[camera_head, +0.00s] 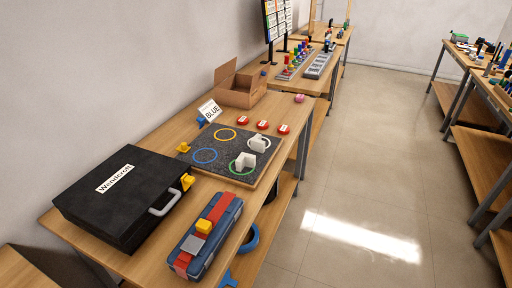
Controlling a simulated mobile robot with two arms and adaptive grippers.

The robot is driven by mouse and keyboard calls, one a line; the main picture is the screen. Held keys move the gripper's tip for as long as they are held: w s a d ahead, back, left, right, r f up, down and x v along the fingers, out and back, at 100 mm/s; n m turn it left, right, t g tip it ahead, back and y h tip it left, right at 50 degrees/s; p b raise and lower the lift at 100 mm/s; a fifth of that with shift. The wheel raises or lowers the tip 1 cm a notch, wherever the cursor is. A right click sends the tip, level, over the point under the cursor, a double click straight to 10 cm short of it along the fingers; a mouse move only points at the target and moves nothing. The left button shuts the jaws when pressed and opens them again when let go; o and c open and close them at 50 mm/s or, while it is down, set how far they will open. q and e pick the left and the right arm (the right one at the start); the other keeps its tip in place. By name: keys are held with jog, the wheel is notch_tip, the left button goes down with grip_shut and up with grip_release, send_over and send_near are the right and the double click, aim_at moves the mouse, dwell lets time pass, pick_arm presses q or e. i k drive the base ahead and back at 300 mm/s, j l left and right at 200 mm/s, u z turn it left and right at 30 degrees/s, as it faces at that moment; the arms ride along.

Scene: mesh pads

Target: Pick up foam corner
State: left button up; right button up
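Two white blocky pieces that look like foam corners sit on a dark grey mesh pad (205,172) on the near table. One white piece (258,142) stands at the white ring on the pad's right side. The other white piece (245,161) stands at the green ring (233,170), closer to me. The pad also has a yellow ring (225,129) and a blue ring (205,149). Neither of my grippers shows in the head view.
A black case (100,215) and a blue box with a red strap (222,215) occupy the near table end. Floor at right is clear.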

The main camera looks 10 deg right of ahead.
aim_at(248, 160)
jog(key=i+l+u, duration=0.25)
jog(key=l, duration=0.25)
jog(key=l+u, duration=0.25)
jog(key=l, duration=0.25)
jog(key=i+l+u, duration=0.2)
jog(key=l, duration=0.35)
jog(key=k+j, duration=0.05)
jog(key=k, duration=0.05)
